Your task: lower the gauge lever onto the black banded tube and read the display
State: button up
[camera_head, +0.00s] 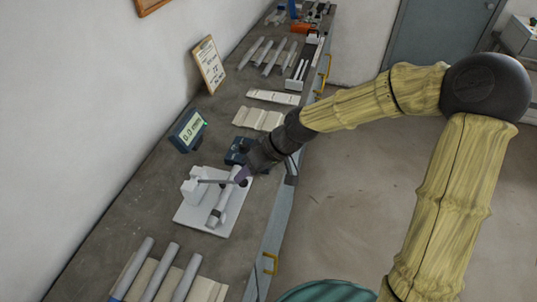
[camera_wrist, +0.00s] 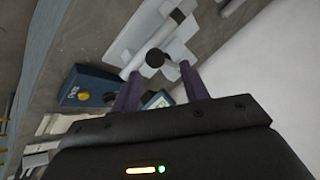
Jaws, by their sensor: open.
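The gauge's white base plate (camera_head: 188,217) lies on the bench with a white block (camera_head: 192,188) on it. The grey lever (camera_head: 214,181) reaches from the block towards my gripper (camera_head: 243,176) and looks roughly level. Its black knob (camera_wrist: 154,57) shows in the wrist view near the gap between my open purple fingers (camera_wrist: 160,70). The light grey tube (camera_head: 226,200) with a black band (camera_wrist: 178,15) lies on the plate; I cannot tell whether the lever touches it. The display (camera_head: 187,130) stands behind and seems to read 0.0 mm. My fingers partly hide the knob end in the head view.
A dark blue box (camera_head: 237,152) sits close beside my gripper; it also shows in the wrist view (camera_wrist: 90,86). Several grey tubes (camera_head: 165,272) lie in a rack at the near end. A clipboard (camera_head: 210,64) leans against the wall. Empty cream blocks (camera_head: 258,119) lie farther along.

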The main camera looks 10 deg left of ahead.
jog(key=v, duration=0.8)
jog(key=shift+d, duration=0.15)
jog(key=shift+r, duration=0.15)
jog(key=c, duration=0.5)
jog(key=shift+m+h, duration=0.7)
jog(key=shift+h, duration=0.2)
jog(key=d+f, duration=0.1)
jog(key=f, duration=0.1)
jog(key=d+f, duration=0.2)
jog(key=shift+s+d, duration=0.1)
jog(key=shift+s, duration=0.3)
grip_shut()
jog(key=s+d+m+t+h, duration=0.1)
jog(key=s+d+m+h, duration=0.1)
jog(key=d, duration=0.7)
jog(key=s+d+f+m+t+h, duration=0.1)
jog(key=s+d+m, duration=0.4)
jog(key=d, duration=0.5)
jog(key=shift+f+m+t+h, duration=0.25)
jog(key=shift+m+t+h, duration=0.25)
jog(key=shift+m+h, duration=0.5)
jog(key=shift+d, duration=0.1)
